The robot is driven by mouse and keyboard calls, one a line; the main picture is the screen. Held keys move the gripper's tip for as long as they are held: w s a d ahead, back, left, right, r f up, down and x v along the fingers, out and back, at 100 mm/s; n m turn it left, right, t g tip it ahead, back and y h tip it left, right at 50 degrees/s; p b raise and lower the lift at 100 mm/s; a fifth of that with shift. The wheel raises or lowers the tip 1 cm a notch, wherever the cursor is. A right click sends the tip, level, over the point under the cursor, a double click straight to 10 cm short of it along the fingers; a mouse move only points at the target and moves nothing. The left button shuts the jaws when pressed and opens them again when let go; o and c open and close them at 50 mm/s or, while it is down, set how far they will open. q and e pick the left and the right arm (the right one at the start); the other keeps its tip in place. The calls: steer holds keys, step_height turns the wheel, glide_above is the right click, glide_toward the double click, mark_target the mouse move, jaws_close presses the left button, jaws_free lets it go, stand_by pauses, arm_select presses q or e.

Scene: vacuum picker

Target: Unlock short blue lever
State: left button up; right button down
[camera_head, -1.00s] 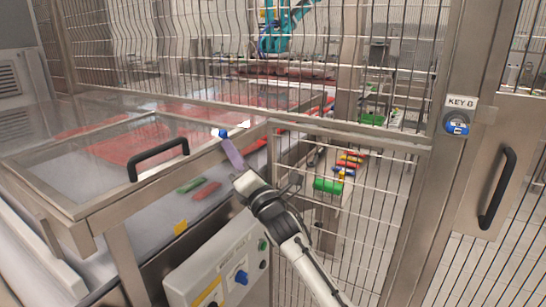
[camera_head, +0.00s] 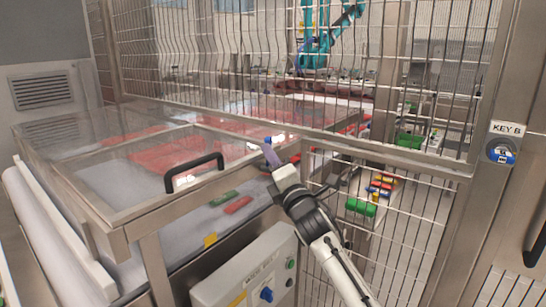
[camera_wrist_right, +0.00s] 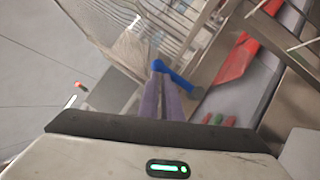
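My right gripper (camera_head: 270,155) has thin purple fingers and points up and away, in front of the mesh fence. In the right wrist view its fingers (camera_wrist_right: 163,98) lie close together with a small blue lever-shaped piece (camera_wrist_right: 176,77) at their tips. The piece has a rounded end and shows as a blue spot in the head view (camera_head: 268,140). A blue round lock (camera_head: 500,152) under a "KEY B" label sits on the metal post at the right, well apart from the gripper. My left gripper is out of view.
A glass-topped table with a black handle (camera_head: 194,172) stands left of my right arm. A control box with a blue knob (camera_head: 267,294) is below it. The mesh fence (camera_head: 400,225) fills the middle and right. Green bins (camera_head: 360,207) stand behind it.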

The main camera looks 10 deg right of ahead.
steer(key=shift+s+a+r, duration=0.1)
steer(key=shift+a+r, duration=0.15)
steer(key=shift+r, duration=0.4)
steer(key=s+f, duration=0.1)
steer(key=s, duration=1.2)
steer(key=shift+d, duration=0.15)
steer(key=shift+f, duration=0.25)
